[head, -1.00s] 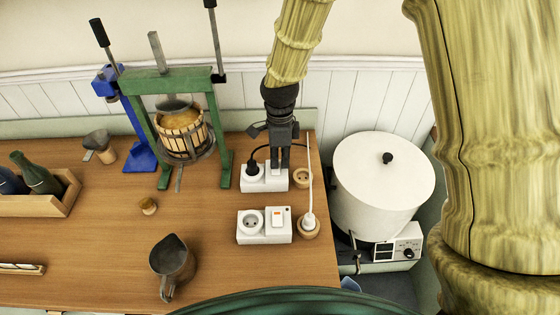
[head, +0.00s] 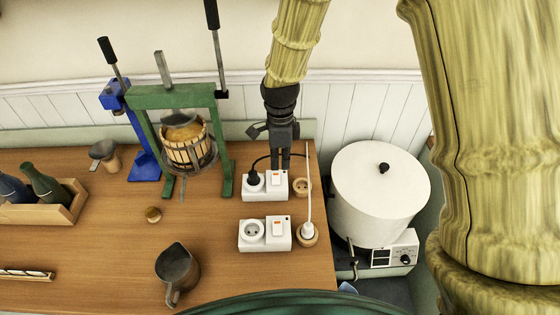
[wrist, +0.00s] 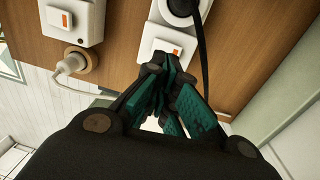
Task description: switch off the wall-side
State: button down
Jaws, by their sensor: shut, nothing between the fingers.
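The wall-side white socket box (head: 263,195) stands at the back right of the wooden counter, with a black plug (head: 254,179) in its left half. Its switch (head: 275,181) is a white rocker with an orange mark at the top; which way it is tipped is hard to tell. My gripper (head: 286,167) is shut and empty, just behind that switch. In the wrist view the shut fingertips (wrist: 160,70) are close to the switch (wrist: 162,47); contact cannot be told. A second white box (head: 250,246) with a similar orange-marked switch (head: 278,227) stands nearer.
A wooden round socket (head: 302,187) is beside the wall-side box. A white pot (head: 381,190) stands right, a green press (head: 173,96) left, a metal jug (head: 177,270) in front.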

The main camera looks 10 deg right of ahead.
aim_at(280, 181)
notch_tip(280, 181, up, 10)
jog(key=s+b, duration=0.1)
jog(key=b, duration=0.1)
jog(key=shift+s+a+f+b, duration=0.15)
jog(key=shift+f+b, duration=0.1)
jog(key=shift+b, duration=0.15)
dwell(0.5)
